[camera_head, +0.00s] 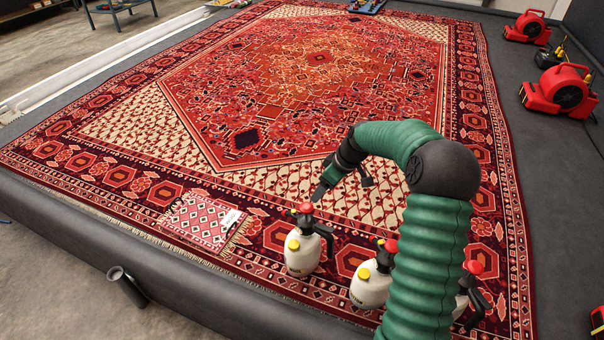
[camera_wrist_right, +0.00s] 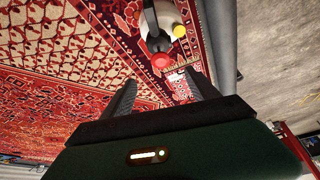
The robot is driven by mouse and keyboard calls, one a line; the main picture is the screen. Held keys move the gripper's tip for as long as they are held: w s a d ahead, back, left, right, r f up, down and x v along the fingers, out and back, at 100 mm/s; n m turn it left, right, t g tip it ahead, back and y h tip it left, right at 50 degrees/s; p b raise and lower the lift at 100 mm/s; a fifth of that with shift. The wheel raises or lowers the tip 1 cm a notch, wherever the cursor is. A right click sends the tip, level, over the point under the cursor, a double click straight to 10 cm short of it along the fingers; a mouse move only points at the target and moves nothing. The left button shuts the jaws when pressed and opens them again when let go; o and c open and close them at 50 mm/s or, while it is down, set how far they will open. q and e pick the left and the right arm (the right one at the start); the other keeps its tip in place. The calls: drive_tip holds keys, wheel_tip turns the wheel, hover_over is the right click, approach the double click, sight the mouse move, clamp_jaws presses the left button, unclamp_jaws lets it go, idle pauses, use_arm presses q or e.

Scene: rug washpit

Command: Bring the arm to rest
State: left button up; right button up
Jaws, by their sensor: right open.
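My right arm, in a green ribbed sleeve, rises from the bottom right of the head view and bends left. My right gripper (camera_head: 343,189) is above the rug, with its fingers spread and nothing between them. The spread fingers also show in the right wrist view (camera_wrist_right: 160,95). A white spray bottle (camera_head: 302,255) with a red knob and yellow cap stands just below and left of the gripper in the head view, apart from it. The bottle also shows at the top of the wrist view (camera_wrist_right: 172,18). My left gripper is in neither view.
A second spray bottle (camera_head: 369,289) stands beside my arm; a third (camera_head: 466,300) is partly hidden behind it. The patterned rug (camera_head: 290,90) covers the platform, with a small fringed mat (camera_head: 200,222) on it. Red blowers (camera_head: 562,90) stand at right. A dark tube (camera_head: 127,287) is at lower left.

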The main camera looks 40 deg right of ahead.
drive_tip(key=s+a+f+g, duration=0.1)
drive_tip(key=s+a, duration=0.1)
drive_tip(key=a, duration=0.7)
drive_tip(key=s+a+g, duration=0.1)
drive_tip(key=s+a, duration=0.1)
drive_tip(key=a, duration=0.8)
drive_tip(key=s+a+f+m+h, duration=0.1)
drive_tip(key=s+a+m, duration=0.1)
drive_tip(key=s+a, duration=0.85)
drive_tip(key=w+p+v, duration=0.2)
drive_tip(key=p+v, duration=1.4)
drive_tip(key=p, duration=0.1)
drive_tip(key=shift+a+r, duration=0.4)
drive_tip(key=shift+r, duration=0.15)
drive_tip(key=shift+w, duration=0.1)
